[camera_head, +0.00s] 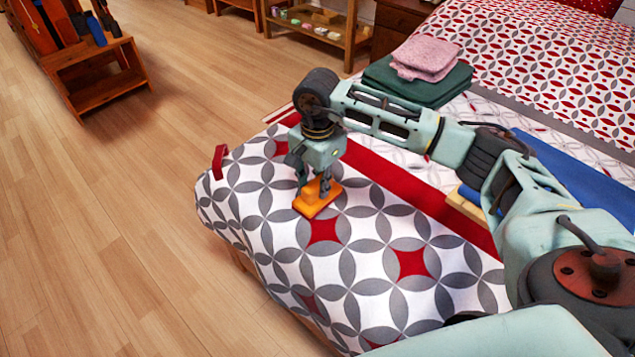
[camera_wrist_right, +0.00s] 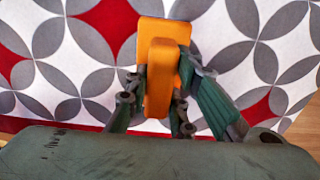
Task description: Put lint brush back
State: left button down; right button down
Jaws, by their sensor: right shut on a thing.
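An orange block-shaped thing, which I take for the lint brush (camera_head: 315,204), is at the patterned bedspread near the bed's left edge. The right wrist view shows its flat orange base (camera_wrist_right: 150,28) and a raised handle in the middle. My right gripper (camera_head: 313,187) points down and is shut on the handle, one finger on each side; it also shows in the right wrist view (camera_wrist_right: 161,75). The base looks to be on or just above the cloth; I cannot tell which. The brush's underside is hidden. My left gripper is not in view.
A wooden rack (camera_head: 100,75) stands on the floor at the upper left. A low shelf (camera_head: 320,38) with small coloured items is at the back. Folded towels (camera_head: 420,80) and a blue cloth (camera_head: 585,178) lie on the bed. A red object (camera_head: 219,162) is at the bed's edge. The left floor is clear.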

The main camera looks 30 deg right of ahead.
aim_at(317, 181)
jog(key=c, duration=1.9)
grip_release()
jog(key=shift+c, duration=0.2)
jog(key=shift+o, duration=2)
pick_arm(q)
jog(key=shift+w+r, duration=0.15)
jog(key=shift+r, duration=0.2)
pick_arm(e)
jog(key=shift+r, duration=0.1)
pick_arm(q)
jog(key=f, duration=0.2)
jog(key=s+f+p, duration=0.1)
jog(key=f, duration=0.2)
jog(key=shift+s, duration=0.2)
pick_arm(e)
notch_tip(317, 181, up, 12)
